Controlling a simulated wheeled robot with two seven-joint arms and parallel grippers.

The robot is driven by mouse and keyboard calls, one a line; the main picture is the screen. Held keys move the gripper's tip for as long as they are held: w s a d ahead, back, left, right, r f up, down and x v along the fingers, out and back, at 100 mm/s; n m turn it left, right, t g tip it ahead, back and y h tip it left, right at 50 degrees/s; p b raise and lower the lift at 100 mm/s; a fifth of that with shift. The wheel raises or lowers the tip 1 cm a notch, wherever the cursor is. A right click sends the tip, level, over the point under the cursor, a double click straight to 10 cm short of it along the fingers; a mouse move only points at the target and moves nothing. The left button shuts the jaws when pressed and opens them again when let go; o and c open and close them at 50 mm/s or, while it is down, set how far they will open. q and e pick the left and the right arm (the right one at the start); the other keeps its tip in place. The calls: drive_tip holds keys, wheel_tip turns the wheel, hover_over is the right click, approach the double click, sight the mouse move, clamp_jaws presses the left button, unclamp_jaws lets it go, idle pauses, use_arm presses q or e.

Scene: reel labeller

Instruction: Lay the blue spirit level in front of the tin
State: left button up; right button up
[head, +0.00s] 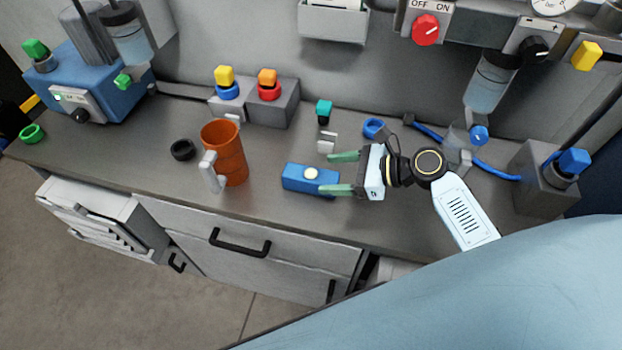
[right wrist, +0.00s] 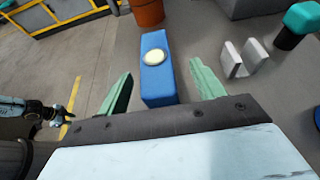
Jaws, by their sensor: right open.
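The blue spirit level (head: 298,178), a block with a round pale vial on top, lies on the grey bench right of an orange ribbed can (head: 228,160), which I take for the tin; a pale handle is on the can's left side. My right gripper (head: 328,173) is open at the level's right end, its green fingers on either side of it in the picture. In the right wrist view the level (right wrist: 155,85) shows between the spread fingers (right wrist: 162,76), with a gap on both sides. A small gripper (right wrist: 64,118) at that view's left seems my left one; its jaws are unclear.
A pale bracket (head: 327,145) and a teal-capped piece (head: 324,112) stand just behind the level. A black ring (head: 183,150) lies left of the can. A blue ring (head: 373,128) and blue hose (head: 497,170) lie right. Bare bench shows around the can's front.

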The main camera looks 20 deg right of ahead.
drive_tip(key=x, duration=0.5)
drive_tip(key=shift+s+a+b, duration=0.15)
drive_tip(key=shift+a+b, duration=0.05)
drive_tip(key=shift+b, duration=0.1)
drive_tip(key=c, duration=1.3)
wheel_tip(320, 180, up, 10)
drive_tip(key=p, duration=0.2)
drive_tip(key=shift+d+f+p, duration=0.15)
drive_tip(key=shift+p, duration=0.15)
wheel_tip(320, 180, up, 9)
drive_tip(key=b, duration=0.2)
hover_over(321, 176)
drive_tip(key=shift+s+d, duration=0.2)
drive_tip(key=shift+d, duration=0.25)
drive_tip(key=shift+a, duration=0.1)
